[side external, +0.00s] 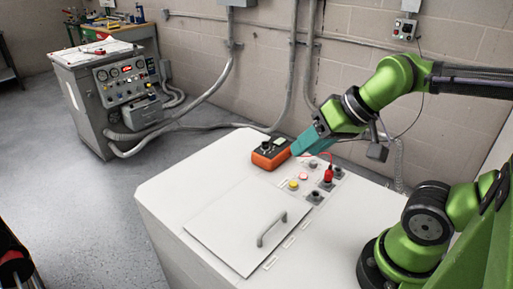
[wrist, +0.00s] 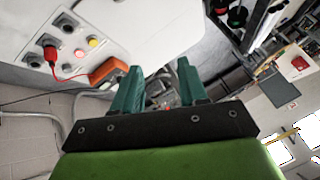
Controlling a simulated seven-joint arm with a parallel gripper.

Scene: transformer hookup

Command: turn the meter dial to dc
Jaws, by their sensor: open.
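The orange meter (side external: 270,155) lies on the white cabinet top near its back edge, with a dark face, a small display and a dark dial (side external: 265,145). Which setting the dial points to is too small to read. My gripper (side external: 300,146) has teal fingers and is just right of the meter, close to it; I cannot tell whether they touch. In the wrist view my gripper (wrist: 156,72) shows its two fingers apart with nothing between them. The meter (wrist: 106,70) is beyond the left finger there, partly hidden, and its dial cannot be made out.
A red plug (side external: 328,174) stands in the cabinet panel, with a red lead running toward the meter. Yellow and red buttons (side external: 293,185) and dark sockets surround it. The white cabinet (side external: 165,190) has a handled lid in front. A grey control console (side external: 110,95) stands at back left.

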